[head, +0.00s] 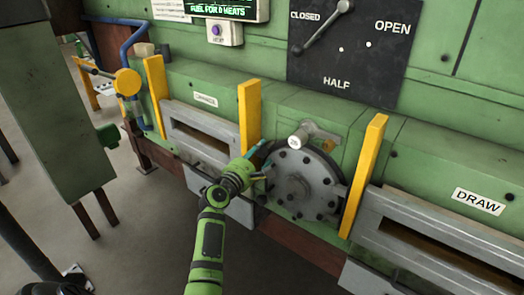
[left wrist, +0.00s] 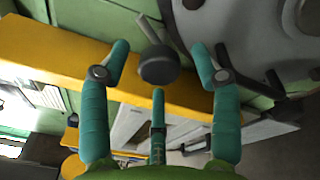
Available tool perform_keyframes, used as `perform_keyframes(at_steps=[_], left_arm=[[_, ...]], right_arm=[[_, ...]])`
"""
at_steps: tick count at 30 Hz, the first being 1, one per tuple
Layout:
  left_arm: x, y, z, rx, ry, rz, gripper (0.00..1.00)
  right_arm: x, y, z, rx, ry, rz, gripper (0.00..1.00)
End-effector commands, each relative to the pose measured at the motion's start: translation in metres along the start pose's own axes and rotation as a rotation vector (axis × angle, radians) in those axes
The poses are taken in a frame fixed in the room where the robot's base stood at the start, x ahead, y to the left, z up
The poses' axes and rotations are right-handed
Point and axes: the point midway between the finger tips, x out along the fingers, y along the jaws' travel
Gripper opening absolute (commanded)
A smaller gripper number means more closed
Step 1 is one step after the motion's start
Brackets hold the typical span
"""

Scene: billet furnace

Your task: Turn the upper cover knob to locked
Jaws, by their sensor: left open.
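The round grey bolted cover (head: 303,182) sits on the green furnace front between two yellow posts. The upper cover knob (head: 297,141), with a lever pointing right, is at the cover's top edge. In the left wrist view the knob (left wrist: 159,66) is a dark round end with a grey lever, lying between my spread teal fingers. My left gripper (head: 263,161) is open at the cover's upper left, below and left of the knob. Contact with the knob cannot be made out. A second dark handle (left wrist: 280,86) shows beside the cover. My right gripper is out of view.
Yellow posts (head: 249,117) and (head: 363,177) stand out on both sides of the cover. Grey slotted frames (head: 196,128) and (head: 440,235) flank them. A dark dial plate (head: 345,60) with a pointer hangs above. Open floor lies below left.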

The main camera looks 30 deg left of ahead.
Motion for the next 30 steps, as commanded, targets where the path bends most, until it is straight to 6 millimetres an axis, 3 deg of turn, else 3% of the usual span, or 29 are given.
perform_keyframes(at_steps=[6,14,15,19,30], left_arm=[[0.016,0.000,0.000,0.002,0.001,0.000,0.63],[0.017,0.000,-0.001,0.002,0.001,0.000,0.63],[0.017,0.000,-0.001,0.002,0.001,0.000,0.59],[0.017,0.000,-0.001,0.003,0.002,0.000,0.07],[0.017,-0.001,-0.002,0.027,0.000,0.002,0.07]], right_arm=[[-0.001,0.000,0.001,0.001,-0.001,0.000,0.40],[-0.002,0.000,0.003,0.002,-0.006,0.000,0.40],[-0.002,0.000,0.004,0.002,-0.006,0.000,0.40],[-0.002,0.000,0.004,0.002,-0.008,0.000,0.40],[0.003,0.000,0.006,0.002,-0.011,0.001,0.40]])
